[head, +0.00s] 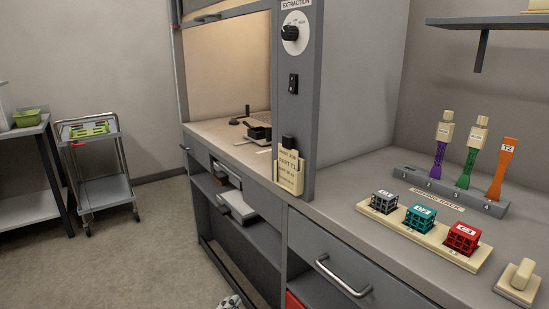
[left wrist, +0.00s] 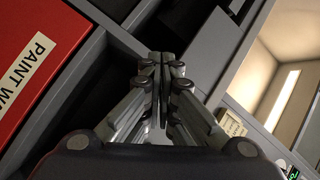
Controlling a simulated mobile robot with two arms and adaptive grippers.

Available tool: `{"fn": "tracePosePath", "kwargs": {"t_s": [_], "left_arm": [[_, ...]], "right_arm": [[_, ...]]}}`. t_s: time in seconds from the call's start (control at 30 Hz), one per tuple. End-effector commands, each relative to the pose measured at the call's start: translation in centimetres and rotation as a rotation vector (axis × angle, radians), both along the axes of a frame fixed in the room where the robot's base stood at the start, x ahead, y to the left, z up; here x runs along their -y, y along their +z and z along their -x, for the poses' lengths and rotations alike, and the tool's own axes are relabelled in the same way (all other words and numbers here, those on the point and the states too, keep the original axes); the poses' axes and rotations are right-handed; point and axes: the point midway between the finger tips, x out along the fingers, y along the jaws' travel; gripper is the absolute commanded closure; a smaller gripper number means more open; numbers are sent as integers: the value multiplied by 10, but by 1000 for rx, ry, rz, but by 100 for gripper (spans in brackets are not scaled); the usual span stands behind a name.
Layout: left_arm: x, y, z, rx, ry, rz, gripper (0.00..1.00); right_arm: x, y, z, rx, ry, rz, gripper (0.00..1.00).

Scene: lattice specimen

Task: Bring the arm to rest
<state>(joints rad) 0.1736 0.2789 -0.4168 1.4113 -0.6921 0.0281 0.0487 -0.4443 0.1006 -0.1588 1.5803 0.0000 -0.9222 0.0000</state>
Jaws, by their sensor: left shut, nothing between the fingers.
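My left gripper (left wrist: 161,62) shows in the left wrist view with its two fingers together and nothing between them. It points past the grey cabinet fronts, apart from a red panel (left wrist: 32,55) with a white label at the left. In the head view only a small pale shape (head: 230,302) shows at the bottom edge; I cannot tell whether it is part of my gripper. My right gripper is in neither view. Grey (head: 384,202), teal (head: 419,217) and red (head: 462,238) lattice cubes sit in a row on a cream tray (head: 403,228) on the counter.
A grey rack (head: 408,183) holds purple, green and orange tools upright. A drawer handle (head: 342,276) juts from the cabinet front. The extraction hood bay (head: 228,70) stands left of it. A wheeled cart (head: 104,190) stands at far left; the floor (head: 150,250) between is clear.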

Motion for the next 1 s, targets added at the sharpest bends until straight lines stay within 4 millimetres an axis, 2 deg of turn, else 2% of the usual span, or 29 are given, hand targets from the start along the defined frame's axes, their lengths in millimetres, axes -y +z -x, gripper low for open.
{"fn": "tracePosePath", "kwargs": {"t_s": [0.03,0.17,0.2,0.27,0.3,0.43,0.6,0.8,0.87,1.0], "left_arm": [[-16,-35,18,-109,95,61,100],[-52,-112,69,-365,307,174,100],[-60,-135,89,-444,363,201,100],[-71,-167,121,-560,444,237,100],[-76,-187,144,-637,494,260,100],[-86,-239,219,-870,632,319,100],[-87,-279,306,-1115,756,368,100],[-79,-303,397,-1360,860,408,100],[-81,-299,400,-1359,859,401,100],[-84,-308,419,-1374,863,387,100]], "right_arm": [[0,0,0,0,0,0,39],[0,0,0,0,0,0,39],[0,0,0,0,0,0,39],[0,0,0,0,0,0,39],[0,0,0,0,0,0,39],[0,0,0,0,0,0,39],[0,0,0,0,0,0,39],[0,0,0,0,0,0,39],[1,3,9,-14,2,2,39],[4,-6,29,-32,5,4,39]]}}
